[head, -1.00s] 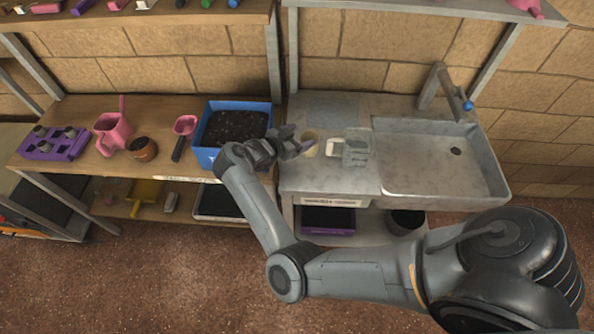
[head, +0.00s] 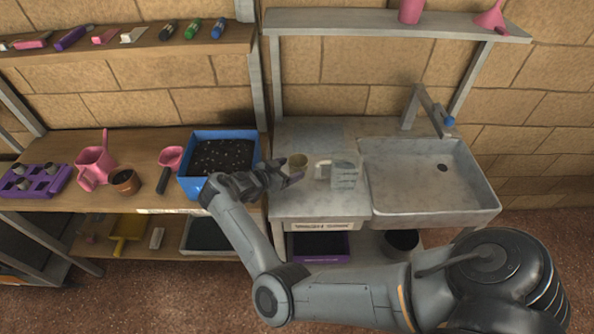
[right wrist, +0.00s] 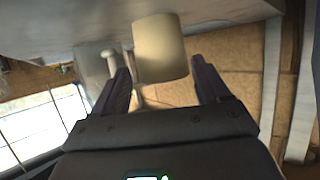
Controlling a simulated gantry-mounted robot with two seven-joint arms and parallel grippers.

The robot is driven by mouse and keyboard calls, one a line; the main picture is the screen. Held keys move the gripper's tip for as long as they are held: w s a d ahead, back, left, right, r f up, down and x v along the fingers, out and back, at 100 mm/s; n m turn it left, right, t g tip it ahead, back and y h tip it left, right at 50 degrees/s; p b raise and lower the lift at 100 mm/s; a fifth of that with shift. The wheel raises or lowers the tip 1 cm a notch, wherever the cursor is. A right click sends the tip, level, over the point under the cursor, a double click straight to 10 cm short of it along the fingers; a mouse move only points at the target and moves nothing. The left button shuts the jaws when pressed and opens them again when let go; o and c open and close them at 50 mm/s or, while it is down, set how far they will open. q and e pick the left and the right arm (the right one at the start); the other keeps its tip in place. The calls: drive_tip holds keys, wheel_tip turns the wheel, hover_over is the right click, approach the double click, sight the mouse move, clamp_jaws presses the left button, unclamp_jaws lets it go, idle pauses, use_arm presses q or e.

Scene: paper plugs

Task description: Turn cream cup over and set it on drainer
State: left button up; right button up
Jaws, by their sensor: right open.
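The cream cup (head: 297,160) stands on the left part of the grey counter, small in the head view. My right gripper (head: 292,178) is open and empty just in front of it. In the right wrist view the cup (right wrist: 160,45) shows large and pale beyond the open right gripper (right wrist: 160,66), lined up with the gap between the two dark fingers. Whether the fingers reach beside it I cannot tell. A flat, paler grey panel (head: 310,132) lies on the counter behind the cup; I cannot tell for sure that it is the drainer. My left gripper is not in view.
A clear jug (head: 345,173) with a white handle stands close right of the cup. The sink basin (head: 425,180) and tap (head: 437,115) are further right. A blue soil tub (head: 196,186) stands left of my gripper. The counter front is clear.

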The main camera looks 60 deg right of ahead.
sight(291, 167)
drive_tip(key=x, duration=0.4)
drive_tip(key=shift+d, duration=0.2)
drive_tip(key=shift+r, duration=0.1)
drive_tip(key=c, duration=0.8)
drive_tip(key=shift+r, duration=0.1)
